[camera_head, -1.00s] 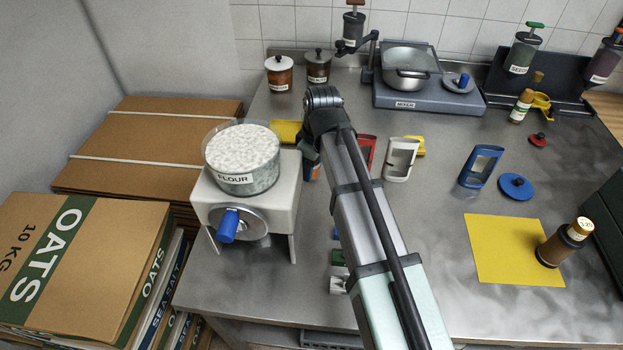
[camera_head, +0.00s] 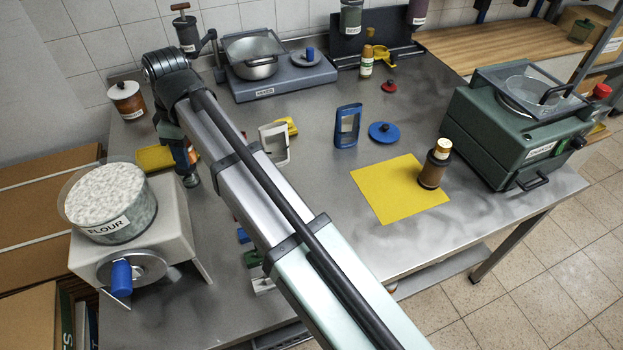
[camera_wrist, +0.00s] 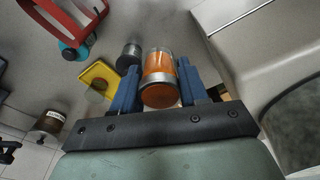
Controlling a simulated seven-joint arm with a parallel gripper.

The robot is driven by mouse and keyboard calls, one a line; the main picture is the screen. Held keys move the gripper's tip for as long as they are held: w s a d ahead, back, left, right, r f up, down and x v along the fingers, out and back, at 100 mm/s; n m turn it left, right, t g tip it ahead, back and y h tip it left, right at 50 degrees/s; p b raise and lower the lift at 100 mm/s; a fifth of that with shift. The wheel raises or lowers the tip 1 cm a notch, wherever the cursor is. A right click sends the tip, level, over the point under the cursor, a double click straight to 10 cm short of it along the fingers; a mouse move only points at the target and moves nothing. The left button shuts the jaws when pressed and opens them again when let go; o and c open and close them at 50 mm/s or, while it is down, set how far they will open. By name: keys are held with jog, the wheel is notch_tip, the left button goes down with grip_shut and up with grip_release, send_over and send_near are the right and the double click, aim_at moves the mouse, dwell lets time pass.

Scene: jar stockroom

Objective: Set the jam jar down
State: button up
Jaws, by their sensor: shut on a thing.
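In the wrist view, my gripper (camera_wrist: 160,80) has its two blue fingers closed on the sides of the jam jar (camera_wrist: 161,66), a clear jar with orange contents and a silvery band. In the head view, my gripper is at the left, beyond the flour mill and largely hidden by my own arm. I cannot tell whether the jar touches the steel table (camera_head: 310,200) or hangs just above it. A yellow mat (camera_head: 385,205) lies on the table, with a dark brown jar (camera_head: 431,174) at its right edge.
The flour mill (camera_head: 185,225) stands close beside my gripper. A red frame (camera_wrist: 78,30) shows near my gripper. Most of the mat is clear.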

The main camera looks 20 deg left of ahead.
jog(key=w+d+f+m, duration=0.1)
jog(key=w+d+m, duration=0.1)
jog(key=w+d, duration=0.55)
jog(key=m+t, duration=0.2)
jog(key=m, duration=1.1)
send_over(326, 183)
notch_tip(326, 183, down, 7)
jog(key=shift+s+d, duration=0.2)
jog(key=shift+s, duration=0.05)
jog(key=shift+f, duration=4.85)
jog(key=shift+f, duration=0.1)
jog(key=o, duration=1.1)
